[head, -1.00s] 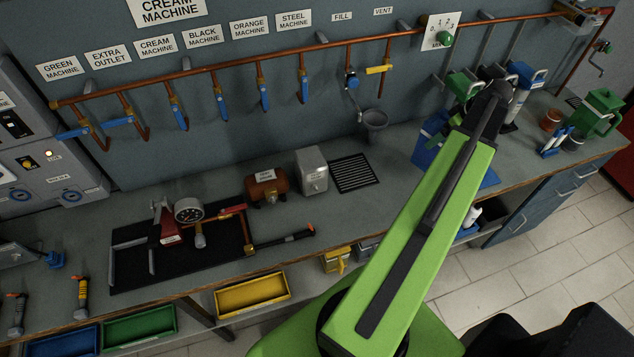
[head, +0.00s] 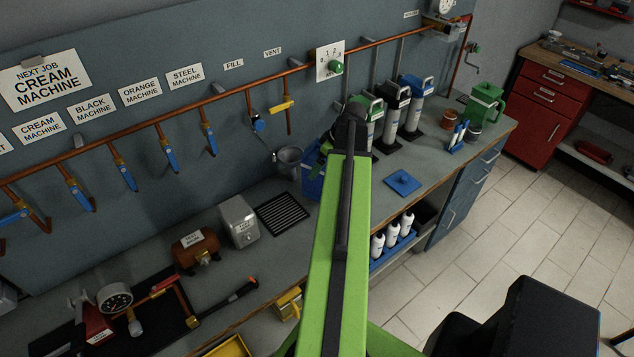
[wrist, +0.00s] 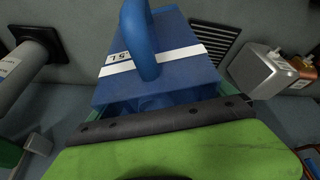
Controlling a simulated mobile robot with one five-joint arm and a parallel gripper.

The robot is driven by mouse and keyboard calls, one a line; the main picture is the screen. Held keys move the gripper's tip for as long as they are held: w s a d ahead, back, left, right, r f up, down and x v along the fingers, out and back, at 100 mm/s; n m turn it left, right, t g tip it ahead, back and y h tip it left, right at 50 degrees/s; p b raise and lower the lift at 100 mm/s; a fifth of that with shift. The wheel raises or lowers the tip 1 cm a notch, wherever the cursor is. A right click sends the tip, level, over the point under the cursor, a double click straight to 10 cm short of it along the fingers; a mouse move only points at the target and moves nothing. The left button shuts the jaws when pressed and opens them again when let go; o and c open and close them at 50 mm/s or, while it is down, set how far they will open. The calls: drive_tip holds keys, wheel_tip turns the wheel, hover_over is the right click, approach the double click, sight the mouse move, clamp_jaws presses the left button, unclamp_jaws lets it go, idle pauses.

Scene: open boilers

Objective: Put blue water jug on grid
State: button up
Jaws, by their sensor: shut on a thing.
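The blue water jug (head: 311,183) is partly hidden behind my green arm in the head view. In the wrist view the jug (wrist: 180,68) fills the middle, with its blue handle and a white label band. My gripper (head: 328,150) is shut on the jug; its fingers are mostly hidden. The black slotted grid (head: 283,214) lies flat on the bench, just left of and nearer than the jug. The grid also shows beyond the jug in the wrist view (wrist: 216,42). I cannot tell the jug's height above the bench.
A grey metal box (head: 238,221) and a brown tank (head: 195,249) stand left of the grid. A grey funnel cup (head: 289,161) is on the wall behind. Several tall dispensers (head: 413,108) stand to the right. A blue mat (head: 403,182) lies bare on the bench.

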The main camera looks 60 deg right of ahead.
drive_tip(key=b+x, duration=0.3)
drive_tip(key=s+b+x, duration=0.1)
drive_tip(key=x, duration=0.1)
drive_tip(key=shift+f+b, duration=0.25)
drive_tip(key=shift+b, duration=0.05)
drive_tip(key=o, duration=1.7)
drive_tip(key=shift+r, duration=0.15)
drive_tip(key=shift+r, duration=0.1)
